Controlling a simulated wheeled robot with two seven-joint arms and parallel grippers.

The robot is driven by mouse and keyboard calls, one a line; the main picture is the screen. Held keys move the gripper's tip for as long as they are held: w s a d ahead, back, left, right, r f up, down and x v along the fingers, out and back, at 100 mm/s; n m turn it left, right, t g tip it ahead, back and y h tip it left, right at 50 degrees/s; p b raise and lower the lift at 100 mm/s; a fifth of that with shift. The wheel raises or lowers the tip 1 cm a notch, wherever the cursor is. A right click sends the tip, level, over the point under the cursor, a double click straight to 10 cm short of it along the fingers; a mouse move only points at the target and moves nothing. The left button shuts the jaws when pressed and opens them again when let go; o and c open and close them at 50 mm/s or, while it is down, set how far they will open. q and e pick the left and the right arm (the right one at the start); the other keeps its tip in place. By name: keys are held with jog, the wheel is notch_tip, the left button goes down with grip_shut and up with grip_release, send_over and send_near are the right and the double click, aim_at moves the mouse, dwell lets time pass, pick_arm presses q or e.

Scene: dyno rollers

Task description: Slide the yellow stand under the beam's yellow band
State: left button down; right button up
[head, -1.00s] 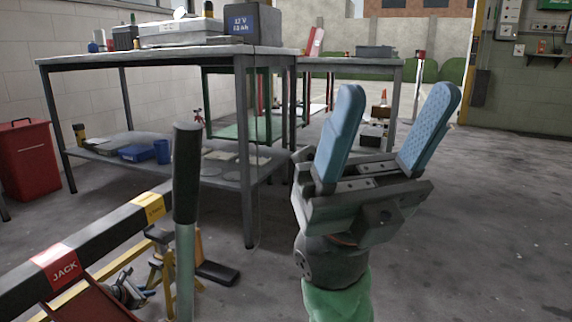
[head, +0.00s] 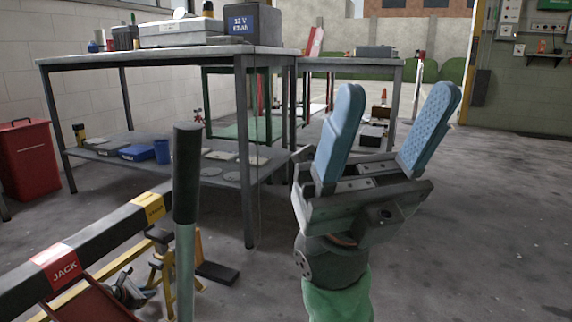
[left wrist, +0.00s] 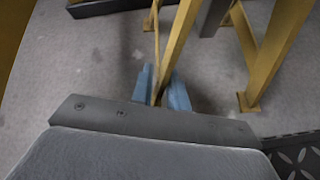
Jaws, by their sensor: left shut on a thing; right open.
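The dark beam (head: 100,238) runs up from the lower left in the head view, with a red "JACK" band (head: 56,264) and a yellow band (head: 149,207). The yellow stand (head: 168,268), with a dark top, stands on the floor just below and right of the yellow band. I cannot tell its exact depth against the beam. My left gripper (head: 134,290) is low beside the stand, partly hidden by the beam. In the left wrist view its blue fingers (left wrist: 160,92) are shut on a yellow bar of the stand (left wrist: 176,45). My right gripper (head: 388,135) is open and empty, raised at right.
An upright grey pole with a black grip (head: 186,175) stands in front of the stand and hides part of it. A workbench (head: 150,58) with a lower shelf is behind. A red bin (head: 28,160) is at far left. The floor at right is clear.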

pick_arm(q)
jog(key=shift+w+a, duration=0.35)
jog(key=shift+a, duration=0.4)
jog(key=shift+w+a, duration=0.35)
jog(key=shift+a, duration=0.35)
jog(key=shift+w+a, duration=0.3)
jog(key=shift+w, duration=0.3)
jog(key=c, duration=1.3)
grip_release()
jog(key=shift+d, duration=0.1)
